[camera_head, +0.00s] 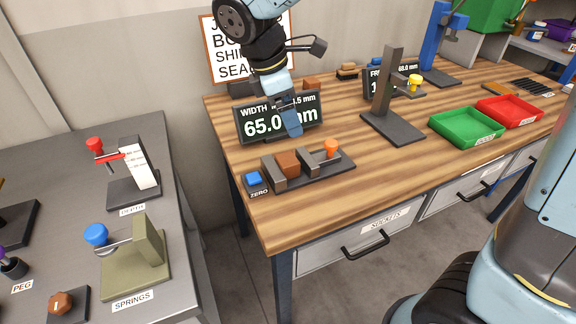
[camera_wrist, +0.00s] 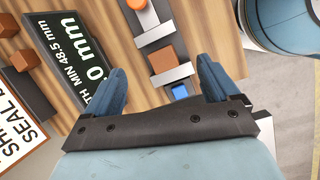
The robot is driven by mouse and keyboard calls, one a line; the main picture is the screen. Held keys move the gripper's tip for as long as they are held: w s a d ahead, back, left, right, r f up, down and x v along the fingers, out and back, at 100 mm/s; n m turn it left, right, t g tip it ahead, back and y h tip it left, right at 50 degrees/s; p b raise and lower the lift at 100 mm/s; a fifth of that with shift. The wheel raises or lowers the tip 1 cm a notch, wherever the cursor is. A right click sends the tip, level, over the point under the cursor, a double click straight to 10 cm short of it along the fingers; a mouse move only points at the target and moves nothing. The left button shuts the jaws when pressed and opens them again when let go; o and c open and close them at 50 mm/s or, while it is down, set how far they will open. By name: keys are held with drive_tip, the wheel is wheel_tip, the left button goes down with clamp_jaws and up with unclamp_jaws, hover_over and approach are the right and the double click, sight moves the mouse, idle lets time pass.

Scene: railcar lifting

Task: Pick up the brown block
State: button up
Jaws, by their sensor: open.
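A brown block (camera_head: 288,163) sits between the grey jaws of a small dark measuring fixture (camera_head: 322,172) on the wooden bench. In the wrist view the brown block (camera_wrist: 160,57) lies ahead of the gap between my fingertips, apart from them. My gripper (camera_head: 291,128) hangs above and behind the fixture, in front of the width display. In the wrist view my gripper (camera_wrist: 163,78) has its two blue fingers spread wide with nothing between them. Other brown blocks (camera_wrist: 25,60) lie behind the display.
The width display (camera_head: 258,121) reads 65.0 mm and stands close behind the fixture. The fixture has a blue zero button (camera_head: 254,179) and an orange knob (camera_head: 331,147). A dark post stand (camera_head: 390,110) and a green tray (camera_head: 466,126) are to the right. The bench's front area is clear.

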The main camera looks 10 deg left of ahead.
sight(286, 158)
drive_tip(key=s+a+f+n, duration=0.2)
drive_tip(key=a+f+n, duration=0.1)
drive_tip(key=a, duration=0.2)
drive_tip(key=shift+h, duration=0.3)
drive_tip(key=x, duration=0.5)
drive_tip(key=w+x, duration=0.1)
drive_tip(key=x, duration=0.2)
drive_tip(key=shift+a, duration=0.1)
drive_tip(key=shift+w+d+x, duration=0.1)
drive_tip(key=shift+d+x, duration=0.05)
drive_tip(key=shift+x, duration=1.15)
drive_tip(key=shift+w+d+x, duration=0.1)
drive_tip(key=shift+x, duration=1.25)
drive_tip(key=shift+r, duration=0.15)
drive_tip(key=shift+c, duration=0.3)
drive_tip(key=c, duration=1.2)
